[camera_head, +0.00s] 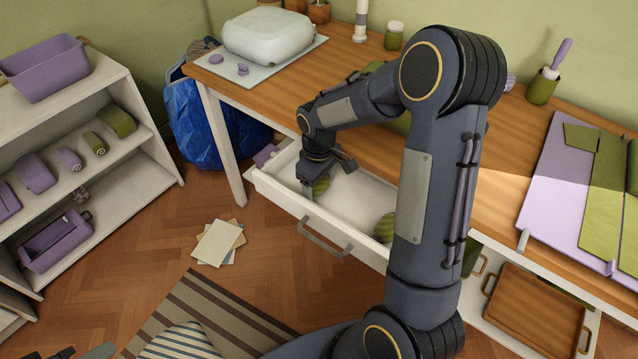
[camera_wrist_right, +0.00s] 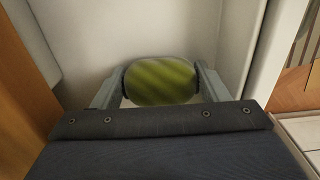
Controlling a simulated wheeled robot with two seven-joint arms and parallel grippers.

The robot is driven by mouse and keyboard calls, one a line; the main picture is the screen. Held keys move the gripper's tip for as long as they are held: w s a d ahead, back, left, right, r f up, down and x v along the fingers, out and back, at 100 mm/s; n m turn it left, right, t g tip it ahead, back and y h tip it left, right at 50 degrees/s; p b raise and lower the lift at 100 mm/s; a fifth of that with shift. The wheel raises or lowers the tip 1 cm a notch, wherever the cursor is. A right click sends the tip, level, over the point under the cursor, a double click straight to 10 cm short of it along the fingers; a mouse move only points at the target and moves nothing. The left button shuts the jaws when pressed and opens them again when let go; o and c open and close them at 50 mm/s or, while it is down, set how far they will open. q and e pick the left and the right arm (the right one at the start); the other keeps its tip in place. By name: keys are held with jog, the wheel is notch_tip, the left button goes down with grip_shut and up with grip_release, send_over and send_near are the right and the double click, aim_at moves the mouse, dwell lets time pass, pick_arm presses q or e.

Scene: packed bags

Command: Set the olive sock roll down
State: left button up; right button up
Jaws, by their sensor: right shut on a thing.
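My right gripper (camera_head: 322,178) reaches down into the open white drawer (camera_head: 279,197) under the desk. It is shut on the olive sock roll (camera_head: 320,187), inside the drawer near its left end. In the right wrist view the striped olive sock roll (camera_wrist_right: 161,82) sits between the two fingers, with pale drawer walls around it. I cannot tell whether it touches the drawer floor. Another striped olive roll (camera_head: 385,228) lies further right in the drawer, partly hidden by my arm. Only cut-off dark and grey parts, perhaps of my left gripper (camera_head: 82,352), show at the bottom left edge.
The drawer front with its grey handle (camera_head: 325,238) stands out over the floor. The drawer middle is clear. A shelf (camera_head: 110,165) with purple and olive things stands left, a blue bag (camera_head: 200,125) behind the desk leg. A wooden tray (camera_head: 535,310) is at lower right.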

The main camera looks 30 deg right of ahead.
jog(key=shift+f, duration=0.1)
jog(key=shift+f, duration=0.15)
jog(key=o, duration=0.7)
jog(key=shift+r, duration=0.55)
notch_tip(320, 180, up, 11)
jog(key=p, duration=0.2)
jog(key=s+a+r+m+t+y, duration=0.2)
jog(key=s+a+m, duration=0.1)
jog(key=s, duration=0.8)
jog(key=s+a+r+m+t+y, duration=0.1)
jog(key=s+a+r+m+t, duration=0.2)
jog(key=s, duration=0.8)
jog(key=shift+a+t+y, duration=0.3)
jog(key=shift+a+y, duration=0.1)
jog(key=shift+a, duration=0.35)
